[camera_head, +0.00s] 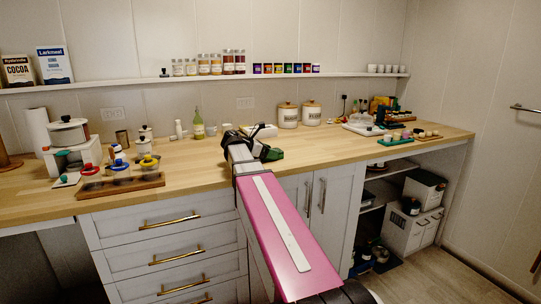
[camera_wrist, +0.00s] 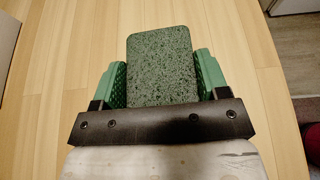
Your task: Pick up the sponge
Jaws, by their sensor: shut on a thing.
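The sponge (camera_wrist: 160,58) is a dark green, speckled rectangular block in the wrist view. My gripper (camera_wrist: 161,76) has a green ridged finger on each side of it and is shut on it. The sponge sticks out past the fingertips, over the light wooden counter. Its near end is hidden behind the dark gripper bar. In the head view my gripper (camera_head: 266,151) is over the middle of the counter, where I cannot clearly tell the sponge from the green fingers. I cannot tell whether the sponge touches the counter.
The wooden counter (camera_head: 210,160) has bare room left of my gripper. A green bottle (camera_head: 198,125) and two lidded canisters (camera_head: 288,115) stand behind. A dark wooden tray (camera_head: 120,186) lies at the left front. A wall shelf (camera_head: 140,81) runs above.

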